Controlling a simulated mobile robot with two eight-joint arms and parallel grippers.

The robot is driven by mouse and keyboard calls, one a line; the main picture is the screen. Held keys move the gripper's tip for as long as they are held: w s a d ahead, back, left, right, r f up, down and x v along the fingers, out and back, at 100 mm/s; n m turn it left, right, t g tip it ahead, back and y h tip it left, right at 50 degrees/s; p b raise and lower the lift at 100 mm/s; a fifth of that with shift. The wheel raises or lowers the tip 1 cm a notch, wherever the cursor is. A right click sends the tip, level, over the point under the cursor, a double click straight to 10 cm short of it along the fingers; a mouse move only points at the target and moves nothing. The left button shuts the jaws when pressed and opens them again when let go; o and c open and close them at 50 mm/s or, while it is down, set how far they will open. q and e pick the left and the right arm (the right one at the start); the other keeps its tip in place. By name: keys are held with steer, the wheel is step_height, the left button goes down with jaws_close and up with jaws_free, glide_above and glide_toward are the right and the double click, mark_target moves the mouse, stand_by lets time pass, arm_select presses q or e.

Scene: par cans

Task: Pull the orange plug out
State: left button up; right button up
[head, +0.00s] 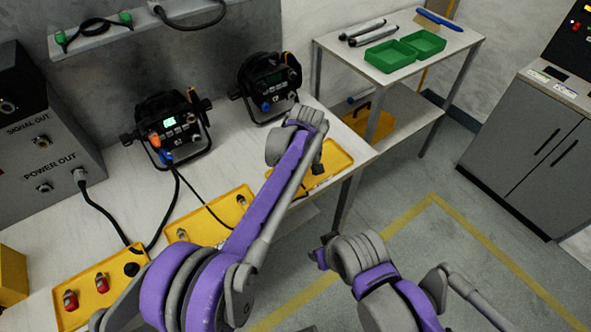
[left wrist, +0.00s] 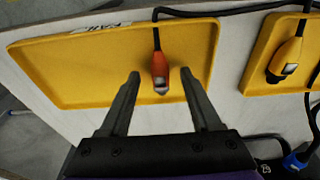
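In the head view an orange plug (head: 155,141) sits at the front of the left lamp (head: 172,128), whose small screen is lit green. In the left wrist view an orange-red plug (left wrist: 160,70) on a black cable is over a yellow tray (left wrist: 80,68). My left gripper (left wrist: 161,78) is open, with its fingers on either side of that plug; I see no contact. In the head view my left gripper (head: 317,168) is mostly hidden by its arm, over the right-hand tray (head: 338,160). My right gripper (head: 320,258) is off the bench's front; its opening is unclear.
A second lamp (head: 270,85) stands right of the lit one. More yellow trays (head: 215,212) with connectors lie along the bench front. A blue plug (left wrist: 296,160) shows in the left wrist view. A side table (head: 400,62) holds green bins (head: 425,43).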

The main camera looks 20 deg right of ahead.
mark_target(299, 180)
arm_select(q)
step_height(299, 180, up, 11)
steer(key=s, duration=0.2)
steer(key=a+r+p, duration=0.2)
steer(key=a+r, duration=0.1)
steer(key=a, duration=0.9)
steer(key=s+a+m+t, duration=0.1)
steer(key=s+a, duration=0.5)
steer(key=a, duration=0.6)
steer(key=s+a+f+m+t+p, duration=0.1)
steer(key=s+a+f, duration=0.2)
steer(key=s+a, duration=0.4)
steer(key=s+a+f+t+p, duration=0.1)
steer(key=s+a+f, duration=0.2)
steer(key=s+a, duration=0.4)
steer(key=shift+s+a+f+m+p, duration=0.3)
steer(key=shift+s+a+m, duration=0.1)
steer(key=shift+s, duration=0.65)
